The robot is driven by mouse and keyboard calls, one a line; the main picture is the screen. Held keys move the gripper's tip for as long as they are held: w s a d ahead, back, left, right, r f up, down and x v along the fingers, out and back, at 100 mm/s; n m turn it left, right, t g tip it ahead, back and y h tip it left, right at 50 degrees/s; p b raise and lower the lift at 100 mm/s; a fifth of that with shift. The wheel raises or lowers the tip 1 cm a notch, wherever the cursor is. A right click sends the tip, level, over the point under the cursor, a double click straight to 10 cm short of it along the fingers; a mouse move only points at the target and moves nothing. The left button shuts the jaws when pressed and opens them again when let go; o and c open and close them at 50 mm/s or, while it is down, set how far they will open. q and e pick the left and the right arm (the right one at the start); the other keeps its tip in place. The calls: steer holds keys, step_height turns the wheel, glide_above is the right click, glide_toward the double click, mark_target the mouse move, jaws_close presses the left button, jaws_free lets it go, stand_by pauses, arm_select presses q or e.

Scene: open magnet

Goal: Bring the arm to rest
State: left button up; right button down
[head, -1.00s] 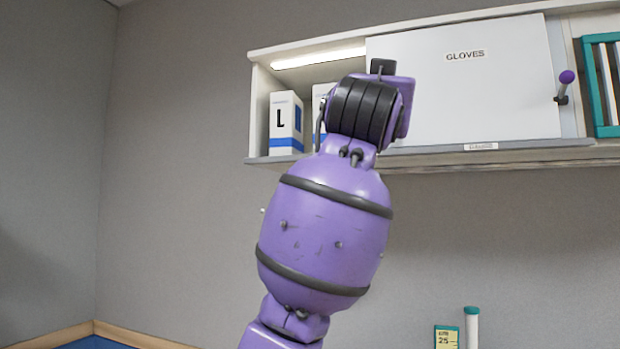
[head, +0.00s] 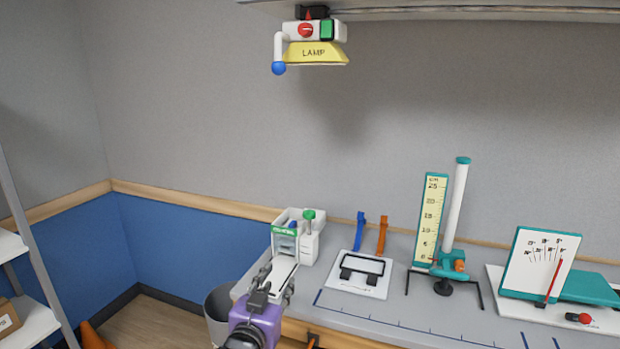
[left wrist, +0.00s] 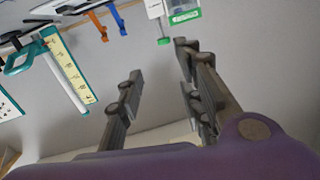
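My left arm's purple wrist (head: 256,322) is low in the head view, at the front left corner of the workbench. Its dark grey gripper (head: 277,277) points up the picture towards a white device with green parts (head: 308,243). In the left wrist view the two fingers of the left gripper (left wrist: 160,85) stand wide apart with nothing between them. The white and green device also shows in that view (left wrist: 183,16), beyond the fingertips. My right gripper is in neither view.
The grey bench (head: 400,327) holds a white plate with a black frame (head: 360,275), a teal scale (head: 431,215) with a white column, and a dial panel (head: 540,262). A yellow lamp (head: 315,53) hangs above. A grey bin (head: 218,308) stands left of the bench.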

arm_select(q)
steer(key=s+a+f+n+g+y, duration=0.1)
steer(key=s+a+f+g, duration=0.15)
steer(key=s+f, duration=0.7)
steer(key=s+a+f+n+g+y, duration=0.1)
steer(key=s+a+f, duration=0.3)
steer(key=s+f, duration=0.55)
steer(key=s+a+f+g, duration=0.2)
steer(key=s+f, duration=0.5)
steer(key=s, duration=0.3)
steer(key=s+a+f+n+g+y, duration=0.1)
steer(key=s+a+f+g, duration=0.1)
steer(key=s+f, duration=0.6)
steer(key=shift+s+a, duration=0.4)
steer(key=shift+s, duration=0.6)
